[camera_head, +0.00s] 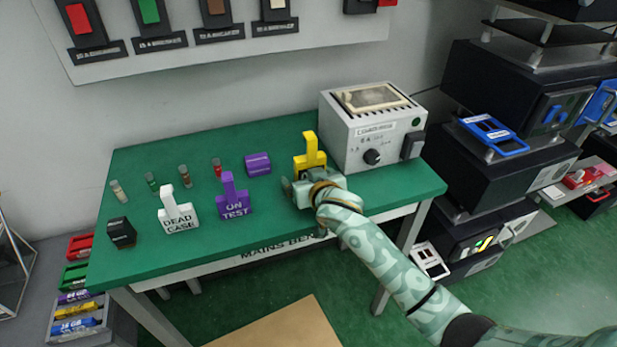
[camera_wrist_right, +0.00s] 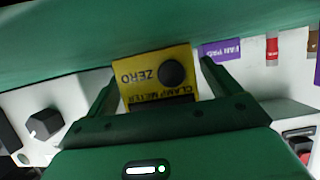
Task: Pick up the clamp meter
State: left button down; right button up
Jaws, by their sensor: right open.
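The yellow clamp meter (camera_head: 309,152) stands upright on the green bench, in front of the grey test unit. In the right wrist view the clamp meter (camera_wrist_right: 155,78) shows upside down, with a dark round knob, "ZERO" and "CLAMP METER" lettering. My right gripper (camera_head: 307,183) is at its near side and hides its lower part in the head view. In the wrist view the right gripper (camera_wrist_right: 160,75) is open, with one finger on each side of the meter. I cannot tell whether a finger touches it. My left gripper is out of view.
The grey test unit (camera_head: 372,138) stands close behind to the right. A purple block (camera_head: 257,164), the purple "ON TEST" holder (camera_head: 234,198) and the white "DEAD CASE" holder (camera_head: 176,213) stand to the left. Several small fuses line the bench's back left.

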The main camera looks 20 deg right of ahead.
jog(key=shift+w+f, duration=0.15)
jog(key=shift+w, duration=0.15)
jog(key=shift+s+r, duration=0.1)
jog(key=shift+r, duration=0.1)
jog(key=c, duration=1.3)
